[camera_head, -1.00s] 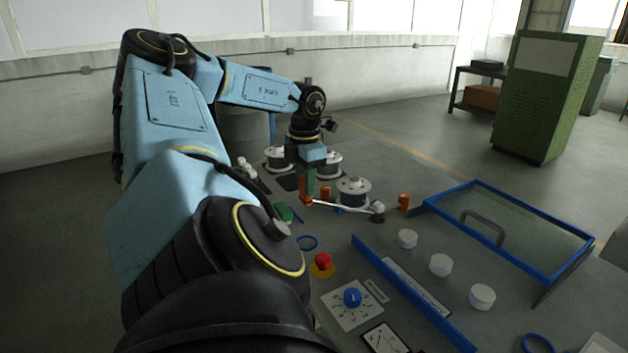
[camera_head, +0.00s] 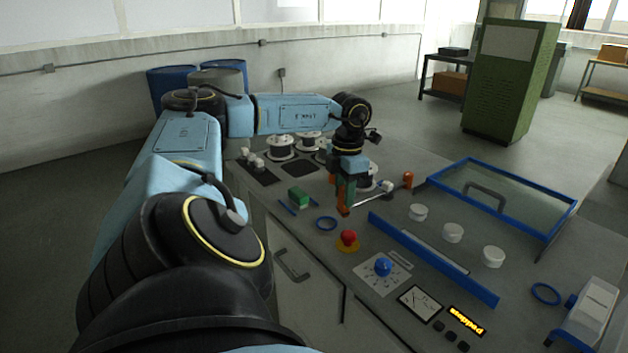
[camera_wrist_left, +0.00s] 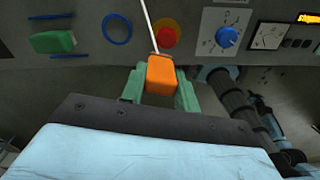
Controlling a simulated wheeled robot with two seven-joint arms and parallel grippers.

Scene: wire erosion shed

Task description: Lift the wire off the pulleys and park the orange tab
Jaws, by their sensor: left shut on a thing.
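My left gripper (camera_head: 345,192) has green fingers and is shut on the orange tab (camera_head: 343,210), which it holds near the front part of the bench top. The wrist view also shows the tab (camera_wrist_left: 161,75) between the two fingers. A thin pale wire (camera_head: 367,197) runs taut from the tab, back and right to a small white-topped guide (camera_head: 387,186); the wire also shows in the wrist view (camera_wrist_left: 150,25). White spool-like pulleys (camera_head: 281,147) stand behind my gripper, and one (camera_head: 367,177) is partly hidden by it. My right gripper is not in view.
A red button (camera_head: 348,237), blue ring (camera_head: 326,223) and green block (camera_head: 299,197) lie near the gripper. An orange post (camera_head: 408,179) stands right of the guide. A blue rail (camera_head: 430,259), several white round pieces (camera_head: 452,232) and a blue-framed clear panel (camera_head: 500,200) occupy the right.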

